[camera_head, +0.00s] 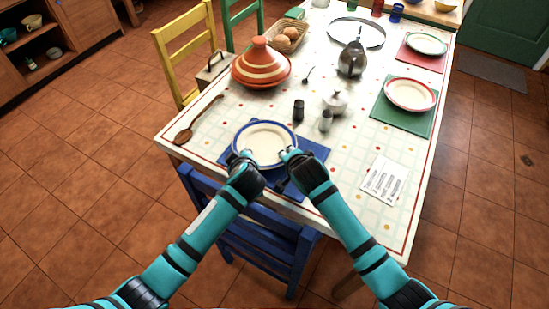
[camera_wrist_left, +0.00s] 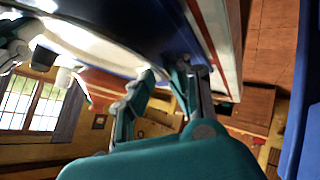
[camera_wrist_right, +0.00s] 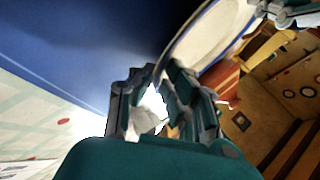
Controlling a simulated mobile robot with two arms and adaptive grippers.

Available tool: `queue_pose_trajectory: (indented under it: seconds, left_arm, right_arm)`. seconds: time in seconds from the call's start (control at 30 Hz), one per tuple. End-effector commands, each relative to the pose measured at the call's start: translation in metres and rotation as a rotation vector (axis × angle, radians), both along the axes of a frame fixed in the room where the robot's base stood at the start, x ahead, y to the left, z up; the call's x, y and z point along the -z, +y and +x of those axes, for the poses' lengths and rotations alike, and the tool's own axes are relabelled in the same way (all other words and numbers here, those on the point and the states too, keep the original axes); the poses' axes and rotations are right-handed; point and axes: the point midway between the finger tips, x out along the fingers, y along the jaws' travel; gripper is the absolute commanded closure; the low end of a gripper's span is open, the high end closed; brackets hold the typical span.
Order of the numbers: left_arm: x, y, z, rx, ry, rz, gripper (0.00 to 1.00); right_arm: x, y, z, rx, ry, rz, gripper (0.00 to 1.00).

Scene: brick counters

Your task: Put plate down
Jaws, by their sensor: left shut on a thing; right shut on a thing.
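A white plate with a blue rim (camera_head: 265,143) is over the blue placemat (camera_head: 313,156) at the near edge of the table. It also shows in the right wrist view (camera_wrist_right: 208,30). My left gripper (camera_head: 240,157) is shut on the plate's near left rim. My right gripper (camera_head: 288,155) is shut on its near right rim, and its fingers (camera_wrist_right: 160,78) pinch the rim in the right wrist view. The plate looks about level and low over the mat; I cannot tell whether its underside touches it.
A dark pepper mill (camera_head: 298,110) and a glass shaker (camera_head: 325,121) stand just beyond the plate. A wooden spoon (camera_head: 197,121) lies to the left and a printed card (camera_head: 384,181) to the right. A blue chair (camera_head: 262,240) stands below the near edge.

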Motion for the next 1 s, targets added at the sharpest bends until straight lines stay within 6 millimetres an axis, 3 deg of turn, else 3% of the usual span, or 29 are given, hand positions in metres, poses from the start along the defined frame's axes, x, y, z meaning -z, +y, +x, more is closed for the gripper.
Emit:
queue_pose_trajectory:
  seconds: [0.17,0.2,0.4,0.73,1.0]
  left_arm:
    - [0.016,0.0,0.001,0.002,-0.004,0.003,1.0]
    - [0.016,0.0,0.001,0.002,-0.003,0.003,0.86]
    - [0.015,0.0,0.0,0.001,0.001,0.003,0.62]
    - [0.014,-0.001,-0.004,0.0,0.004,0.0,0.62]
    - [-0.01,-0.008,-0.032,0.0,0.002,-0.003,0.62]
  right_arm:
    - [0.018,0.0,0.0,-0.003,0.001,-0.005,1.0]
    - [0.018,0.0,-0.001,-0.003,0.002,-0.006,0.89]
    - [0.016,0.0,-0.001,-0.002,0.003,-0.005,0.67]
    - [0.016,-0.001,-0.001,0.0,0.003,-0.003,0.67]
    - [0.015,-0.001,0.0,0.0,0.002,-0.002,0.67]
